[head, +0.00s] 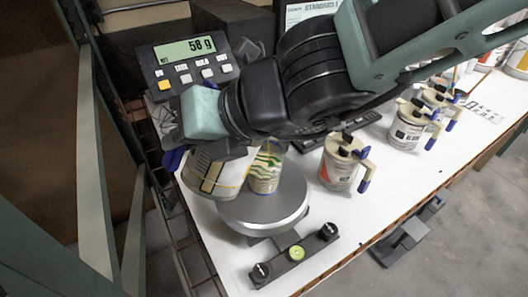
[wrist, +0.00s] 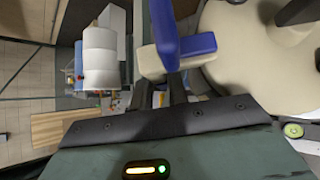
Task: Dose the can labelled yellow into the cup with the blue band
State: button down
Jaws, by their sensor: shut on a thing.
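My gripper (head: 222,152) is shut on a can (head: 212,178) at the left of the scale. The can is tilted, with its upper part hidden behind my gripper in the head view; its label cannot be read. In the wrist view its cream lid (wrist: 262,70) and blue-tipped handle (wrist: 182,45) are close to the gripper (wrist: 176,88). A cup (head: 266,172) with green wavy stripes stands on the round scale pan (head: 262,214), just right of the held can. Its top is partly hidden by my arm. No blue band can be made out.
The scale display (head: 190,50) appears to read 58 g. A can with an orange-red label (head: 340,172) stands right of the pan. More lidded cans (head: 405,134) stand farther right. A bar with black knobs (head: 297,254) is in front. The white tabletop ends at the front right.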

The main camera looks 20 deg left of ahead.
jog(key=shift+s+a+f+n+t+h+b, duration=0.85)
jog(key=shift+s+f+t+b, duration=0.5)
jog(key=shift+f+b, duration=1.9)
jog(key=shift+s+a+f+n+t+h+b, duration=0.85)
jog(key=shift+s+f+b, duration=0.85)
jog(key=shift+f+b, duration=1.5)
notch_tip(320, 180, up, 5)
jog(key=p, duration=0.5)
jog(key=shift+f, duration=0.15)
